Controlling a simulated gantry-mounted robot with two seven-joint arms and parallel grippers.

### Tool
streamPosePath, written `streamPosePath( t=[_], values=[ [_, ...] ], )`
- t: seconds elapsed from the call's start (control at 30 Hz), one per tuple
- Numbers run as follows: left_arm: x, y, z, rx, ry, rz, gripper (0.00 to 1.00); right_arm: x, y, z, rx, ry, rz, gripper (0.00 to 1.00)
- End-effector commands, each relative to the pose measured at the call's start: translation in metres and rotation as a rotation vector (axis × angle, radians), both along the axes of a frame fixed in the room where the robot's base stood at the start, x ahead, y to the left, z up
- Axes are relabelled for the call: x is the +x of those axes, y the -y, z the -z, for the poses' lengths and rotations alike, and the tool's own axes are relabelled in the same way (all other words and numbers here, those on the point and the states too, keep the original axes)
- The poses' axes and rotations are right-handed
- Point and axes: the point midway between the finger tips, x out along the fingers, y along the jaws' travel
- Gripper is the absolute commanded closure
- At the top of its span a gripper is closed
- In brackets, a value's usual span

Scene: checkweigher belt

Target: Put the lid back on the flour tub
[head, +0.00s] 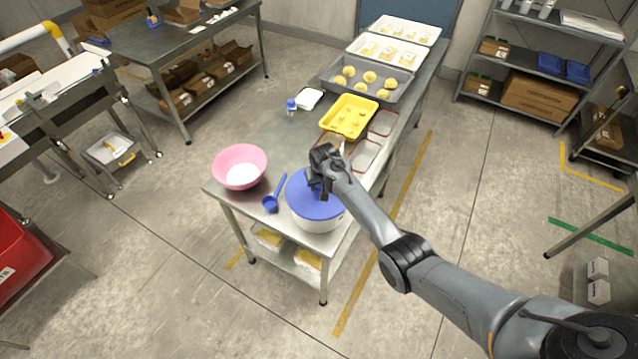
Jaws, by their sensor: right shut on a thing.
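The flour tub (317,225) is a round white tub near the front end of the steel table. The round blue lid (306,208) covers the tub's mouth in this view. I cannot tell whether it is seated on the rim or held slightly above it. My right gripper (320,188) is over the lid's middle, pointing down, and is shut on the lid. The fingers hide the part they hold. My left gripper is not in view.
A pink bowl (239,158) with white contents and a blue scoop (274,194) are left of the tub. Behind stand a yellow tray (335,124), a grey tray (337,88) of dough and white trays. Red-rimmed trays (365,155) lie close to my right arm.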

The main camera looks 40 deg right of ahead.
Motion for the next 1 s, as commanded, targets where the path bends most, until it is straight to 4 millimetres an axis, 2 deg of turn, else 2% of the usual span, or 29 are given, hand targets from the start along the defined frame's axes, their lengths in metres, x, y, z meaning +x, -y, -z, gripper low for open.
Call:
streamPosePath(
  t=[0.13, 0.17, 0.33, 0.53, 0.7, 1.0],
  values=[
    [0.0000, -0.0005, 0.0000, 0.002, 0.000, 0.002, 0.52, 0.0003, 0.0000, -0.0003, 0.000, 0.001, 0.000, 1.00],
    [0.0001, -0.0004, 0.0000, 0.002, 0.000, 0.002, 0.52, 0.0003, 0.0000, -0.0003, 0.000, 0.001, 0.000, 0.62],
    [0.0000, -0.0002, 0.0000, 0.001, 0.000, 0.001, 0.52, 0.0001, 0.0001, -0.0002, 0.000, 0.000, 0.000, 0.36],
    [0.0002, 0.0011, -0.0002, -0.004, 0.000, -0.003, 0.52, 0.0001, 0.0000, -0.0001, 0.000, 0.000, 0.000, 0.36],
    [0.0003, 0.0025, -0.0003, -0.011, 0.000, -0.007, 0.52, -0.0003, 0.0000, 0.0003, 0.000, -0.001, 0.000, 0.11],
    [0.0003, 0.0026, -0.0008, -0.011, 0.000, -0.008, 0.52, -0.0002, 0.0000, -0.0002, 0.000, 0.000, 0.000, 0.10]
  ],
)
